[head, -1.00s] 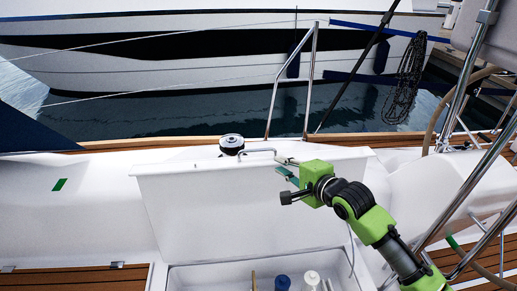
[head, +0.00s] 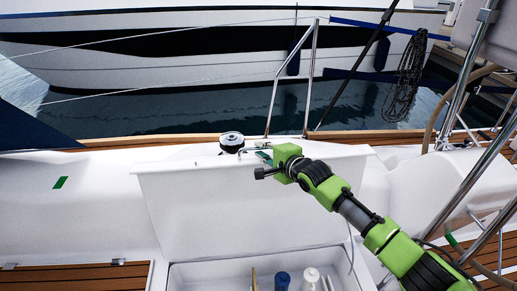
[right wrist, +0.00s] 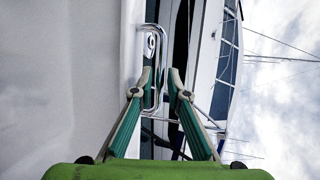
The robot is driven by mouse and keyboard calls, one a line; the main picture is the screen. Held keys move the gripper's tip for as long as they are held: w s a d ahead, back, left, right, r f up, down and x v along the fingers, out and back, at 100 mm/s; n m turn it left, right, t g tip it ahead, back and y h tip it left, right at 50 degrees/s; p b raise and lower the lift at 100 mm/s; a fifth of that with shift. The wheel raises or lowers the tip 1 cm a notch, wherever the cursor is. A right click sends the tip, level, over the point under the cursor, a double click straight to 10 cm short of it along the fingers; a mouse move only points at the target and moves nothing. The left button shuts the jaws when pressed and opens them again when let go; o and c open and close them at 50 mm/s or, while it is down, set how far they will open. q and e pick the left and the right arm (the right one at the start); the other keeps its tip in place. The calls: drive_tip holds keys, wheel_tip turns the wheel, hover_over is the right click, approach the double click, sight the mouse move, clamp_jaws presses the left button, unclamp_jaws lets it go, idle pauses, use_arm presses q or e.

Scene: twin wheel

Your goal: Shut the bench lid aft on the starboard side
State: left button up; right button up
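The bench lid (head: 225,210) is a white panel standing raised behind the open locker (head: 205,275) in the head view. A metal bar handle (head: 249,150) sits on its top edge. In the right wrist view the handle (right wrist: 164,48) rises ahead of my fingers, and the lid's white face (right wrist: 60,80) fills the left side. My right gripper (head: 264,156) is at the handle, by the lid's top edge. Its green fingers (right wrist: 161,74) are apart, with the handle's lower part between or just beyond the tips; contact cannot be told. My left gripper is out of view.
Bottles (head: 311,278) and other items stand in the locker. A black-topped winch (head: 231,141) sits behind the lid near the handle. Steel rails (head: 470,185) and a white moulded housing (head: 415,190) are at the right. Teak seating (head: 75,280) lies at the lower left.

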drive_tip(key=shift+x, duration=1.15)
drive_tip(key=shift+c, duration=0.3)
clamp_jaws()
drive_tip(key=shift+s, duration=0.1)
